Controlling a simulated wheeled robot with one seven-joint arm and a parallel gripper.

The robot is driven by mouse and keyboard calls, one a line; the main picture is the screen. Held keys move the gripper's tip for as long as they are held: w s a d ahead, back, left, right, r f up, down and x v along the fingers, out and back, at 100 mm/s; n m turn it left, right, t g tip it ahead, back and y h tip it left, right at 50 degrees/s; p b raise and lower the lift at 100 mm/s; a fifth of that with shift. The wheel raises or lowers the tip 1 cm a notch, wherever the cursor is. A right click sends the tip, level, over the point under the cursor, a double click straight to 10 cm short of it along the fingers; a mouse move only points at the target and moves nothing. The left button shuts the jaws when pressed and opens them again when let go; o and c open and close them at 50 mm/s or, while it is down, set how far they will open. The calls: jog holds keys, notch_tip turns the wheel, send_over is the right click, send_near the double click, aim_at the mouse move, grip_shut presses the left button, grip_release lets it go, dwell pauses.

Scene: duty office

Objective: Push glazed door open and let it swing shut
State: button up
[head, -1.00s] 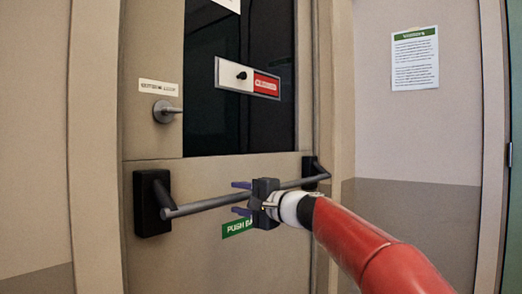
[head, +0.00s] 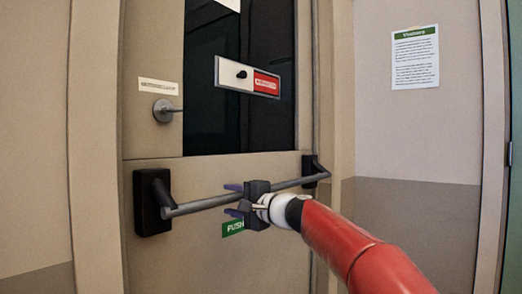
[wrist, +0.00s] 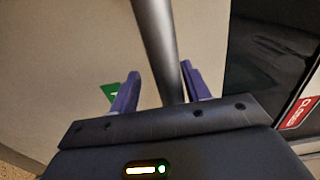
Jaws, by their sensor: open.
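The glazed door (head: 150,268) stands in its frame and looks shut. Its dark glass pane (head: 212,115) fills the upper part. A grey push bar (head: 200,204) runs across it between two black end brackets. My gripper (head: 234,200) is open at the middle of the bar, its purple fingers pointing at the door, one above and one below the bar. In the wrist view the bar (wrist: 158,45) runs between the two fingertips (wrist: 160,84). Whether the gripper touches the bar I cannot tell. A green label (head: 232,229) below the bar is partly hidden by my gripper.
A red and white sliding sign (head: 247,78) crosses the glass. A visitors notice (head: 415,58) hangs on the right wall (head: 400,140). A green edge (head: 515,200) shows at the far right.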

jog(key=shift+w+a+f, duration=0.5)
jog(key=shift+w+a, duration=0.2)
jog(key=shift+a, duration=0.2)
jog(key=shift+a, duration=0.1)
